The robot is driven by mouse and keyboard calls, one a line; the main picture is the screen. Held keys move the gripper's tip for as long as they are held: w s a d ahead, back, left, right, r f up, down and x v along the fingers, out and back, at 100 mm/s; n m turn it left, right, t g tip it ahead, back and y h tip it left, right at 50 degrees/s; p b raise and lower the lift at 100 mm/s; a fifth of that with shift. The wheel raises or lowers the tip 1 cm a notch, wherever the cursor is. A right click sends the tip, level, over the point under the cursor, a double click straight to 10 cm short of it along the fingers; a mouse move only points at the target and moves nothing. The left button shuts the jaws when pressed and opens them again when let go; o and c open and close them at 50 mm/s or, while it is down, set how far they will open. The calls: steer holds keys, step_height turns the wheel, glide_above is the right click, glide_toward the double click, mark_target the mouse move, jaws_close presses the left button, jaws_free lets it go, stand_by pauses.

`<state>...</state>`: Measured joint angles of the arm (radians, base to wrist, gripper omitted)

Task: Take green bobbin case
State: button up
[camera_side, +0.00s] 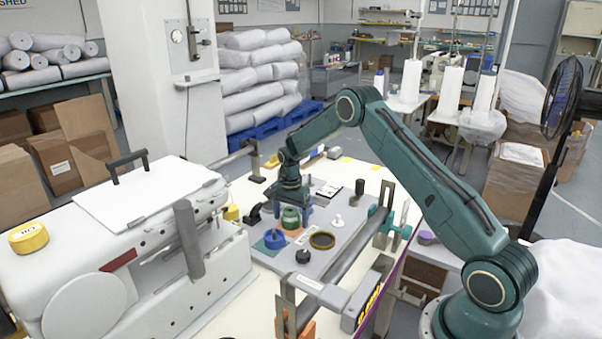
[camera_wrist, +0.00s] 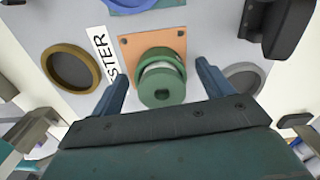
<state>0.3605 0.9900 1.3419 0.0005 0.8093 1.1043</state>
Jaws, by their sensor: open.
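The green bobbin case (camera_side: 291,217) is a short round piece on the grey plate, below my gripper in the side view. In the wrist view the green bobbin case (camera_wrist: 161,80) stands on an orange-brown square pad (camera_wrist: 130,44). My gripper (camera_side: 292,203) is open, its two blue fingers (camera_wrist: 160,85) on either side of the case in the wrist view, with gaps to both sides. I cannot tell whether the fingertips are level with it. Nothing is between the fingers apart from the case.
A blue round piece (camera_side: 274,238) sits on another pad just in front. A white machine (camera_side: 130,250) stands left.

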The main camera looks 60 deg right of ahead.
steer(key=shift+f, duration=0.1)
stand_by(0.4)
steer(key=c, duration=1.1)
step_height(320, 180, up, 20)
steer(key=shift+r, duration=0.1)
stand_by(0.5)
